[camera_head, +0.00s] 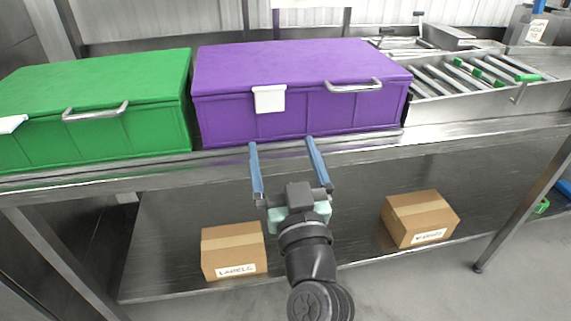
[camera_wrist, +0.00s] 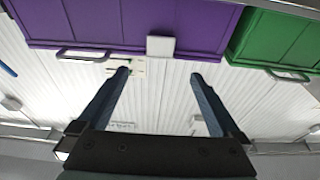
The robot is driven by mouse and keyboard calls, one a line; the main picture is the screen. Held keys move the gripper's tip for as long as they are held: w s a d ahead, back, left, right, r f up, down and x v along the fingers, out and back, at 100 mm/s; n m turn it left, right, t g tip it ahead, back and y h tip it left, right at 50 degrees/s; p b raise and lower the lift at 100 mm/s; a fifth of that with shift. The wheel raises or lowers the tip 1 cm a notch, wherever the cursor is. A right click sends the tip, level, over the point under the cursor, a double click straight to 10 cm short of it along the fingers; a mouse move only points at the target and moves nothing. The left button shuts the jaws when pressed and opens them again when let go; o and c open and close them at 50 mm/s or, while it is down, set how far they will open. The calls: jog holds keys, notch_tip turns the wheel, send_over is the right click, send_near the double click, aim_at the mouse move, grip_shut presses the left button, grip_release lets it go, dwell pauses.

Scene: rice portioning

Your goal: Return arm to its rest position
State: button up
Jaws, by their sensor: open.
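My gripper (camera_head: 281,141) is in the middle of the camera_head view, its two blue fingers spread wide with nothing between them. The fingers point at the purple box and appear in front of the table's front edge. I cannot tell whether they touch it. In the wrist view my gripper (camera_wrist: 158,74) is also open and empty. The closed purple box (camera_head: 300,110) stands on the metal table (camera_head: 430,138), with a white tag and a metal handle on its front. It also shows at the top of the wrist view (camera_wrist: 100,25).
A closed green box (camera_head: 90,140) stands left of the purple one. A roller conveyor (camera_head: 480,95) is at the right. Two cardboard boxes, left (camera_head: 234,250) and right (camera_head: 419,217), sit on the lower shelf (camera_head: 160,270). Grey floor is clear at the front right.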

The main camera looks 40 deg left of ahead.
jog(key=shift+s+d+f, duration=0.1)
jog(key=shift+s+d, duration=0.35)
jog(key=shift+d, duration=0.1)
jog(key=w+d+r+m+t+h, duration=0.1)
jog(key=d+r+t+h, duration=0.15)
jog(key=d+r, duration=0.5)
jog(key=w+d+r+m+t+h, duration=0.15)
jog(key=d+r+t, duration=0.3)
jog(key=r, duration=0.55)
jog(key=s+d+r+m+t+h+p, duration=0.1)
jog(key=s+d+r+m+t+h, duration=0.25)
jog(key=d+r+h, duration=0.45)
jog(key=s+d+r+m+t+h+p, duration=0.2)
jog(key=s+d+r+m+t+h, duration=0.25)
jog(key=r, duration=0.55)
notch_tip(320, 180, up, 19)
jog(key=d+g+p, duration=0.1)
jog(key=p, duration=1.8)
jog(key=shift+s+d+r+n+y, duration=0.15)
jog(key=shift+d+r+n+y, duration=0.05)
jog(key=shift+n+y, duration=0.2)
